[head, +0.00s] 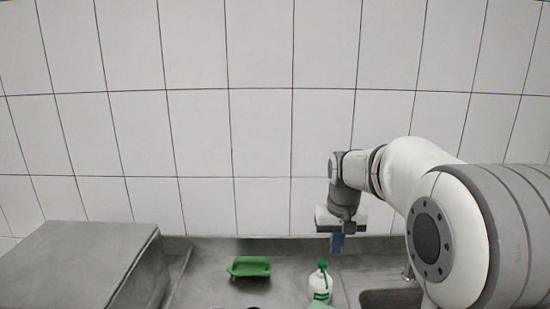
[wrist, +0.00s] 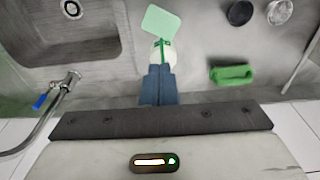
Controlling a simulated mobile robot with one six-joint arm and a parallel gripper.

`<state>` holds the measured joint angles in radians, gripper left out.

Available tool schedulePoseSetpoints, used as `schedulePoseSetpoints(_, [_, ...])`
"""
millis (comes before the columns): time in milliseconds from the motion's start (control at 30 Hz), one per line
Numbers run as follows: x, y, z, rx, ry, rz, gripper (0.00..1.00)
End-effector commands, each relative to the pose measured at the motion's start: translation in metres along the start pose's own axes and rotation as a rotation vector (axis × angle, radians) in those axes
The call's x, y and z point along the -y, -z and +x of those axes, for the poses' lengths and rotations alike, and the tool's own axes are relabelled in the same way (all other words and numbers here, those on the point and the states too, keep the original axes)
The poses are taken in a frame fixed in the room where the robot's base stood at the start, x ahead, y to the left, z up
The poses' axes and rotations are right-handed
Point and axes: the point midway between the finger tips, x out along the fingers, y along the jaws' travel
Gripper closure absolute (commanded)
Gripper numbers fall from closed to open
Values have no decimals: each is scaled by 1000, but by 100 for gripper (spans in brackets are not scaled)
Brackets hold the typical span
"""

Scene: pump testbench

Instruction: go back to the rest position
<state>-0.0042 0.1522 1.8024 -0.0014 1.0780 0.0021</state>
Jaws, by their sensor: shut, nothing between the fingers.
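My gripper (head: 337,243) hangs from my arm at the right of the head view, above the back of the counter, with its fingers pointing down. In the wrist view its blue fingers (wrist: 159,84) are together and hold nothing. A white bottle with a green pump top (head: 320,282) stands on the counter, in front of and a little left of my gripper in the head view. In the wrist view the bottle (wrist: 171,54) shows just beyond the fingertips and is partly hidden by them. I cannot tell the exact gap between them.
A green dish (head: 249,266) sits left of the bottle. The wrist view shows a light green sponge or cloth (wrist: 161,21), a sink (wrist: 60,50), a faucet with a blue handle (wrist: 60,98) and two round items (wrist: 279,12). A grey raised block (head: 75,265) stands left; a tiled wall is behind.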

Motion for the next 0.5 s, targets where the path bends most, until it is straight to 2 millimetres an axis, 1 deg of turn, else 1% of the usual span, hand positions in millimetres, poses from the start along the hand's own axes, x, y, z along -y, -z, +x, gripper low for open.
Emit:
schedulePoseSetpoints(33, [0,-18,-6,-16,0,0,100])
schedulePoseSetpoints(233, [0,-82,-18,-67,-1,-2,100])
schedulePoseSetpoints(367, [-1,-124,-18,-100,-1,-2,100])
schedulePoseSetpoints(500, [-1,-169,-12,-136,-2,-3,100])
